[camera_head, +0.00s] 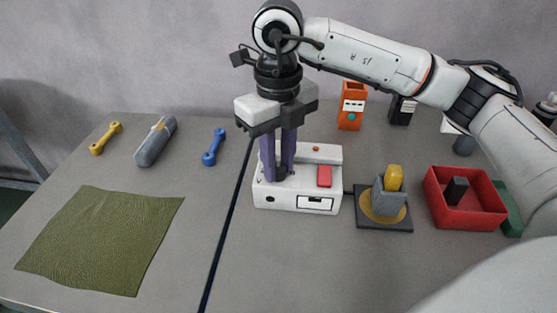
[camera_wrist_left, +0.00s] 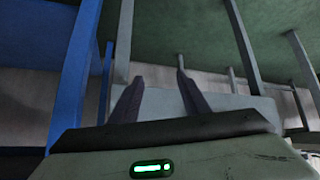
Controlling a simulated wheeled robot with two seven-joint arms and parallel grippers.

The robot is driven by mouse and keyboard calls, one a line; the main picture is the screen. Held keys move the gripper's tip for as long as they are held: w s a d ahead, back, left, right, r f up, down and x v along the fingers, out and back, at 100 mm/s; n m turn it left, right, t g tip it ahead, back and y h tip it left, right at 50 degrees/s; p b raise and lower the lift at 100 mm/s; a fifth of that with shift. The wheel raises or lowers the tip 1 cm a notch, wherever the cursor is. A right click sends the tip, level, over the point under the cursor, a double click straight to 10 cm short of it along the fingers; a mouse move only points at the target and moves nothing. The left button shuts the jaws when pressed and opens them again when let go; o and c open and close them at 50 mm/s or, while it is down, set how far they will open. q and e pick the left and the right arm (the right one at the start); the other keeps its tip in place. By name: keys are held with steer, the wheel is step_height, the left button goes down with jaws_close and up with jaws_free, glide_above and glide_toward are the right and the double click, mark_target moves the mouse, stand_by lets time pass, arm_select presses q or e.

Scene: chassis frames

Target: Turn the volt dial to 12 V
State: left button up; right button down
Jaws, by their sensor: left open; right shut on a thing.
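The white power box (camera_head: 297,188) stands on the grey table, with a red switch (camera_head: 324,176) on its top right. My right gripper (camera_head: 279,172) points straight down over the left part of the box. Its purple fingers are shut on a small dark dial (camera_head: 281,172), mostly hidden between them. The dial's marks and pointer cannot be read. My left gripper (camera_wrist_left: 157,95) shows in the left wrist view. Its fingers are apart with nothing between them, away from the table top.
The front middle is clear.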

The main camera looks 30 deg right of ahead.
mark_target(278, 167)
steer(key=c, duration=1.5)
jaws_free()
step_height(278, 167, up, 10)
steer(key=shift+r, duration=0.2)
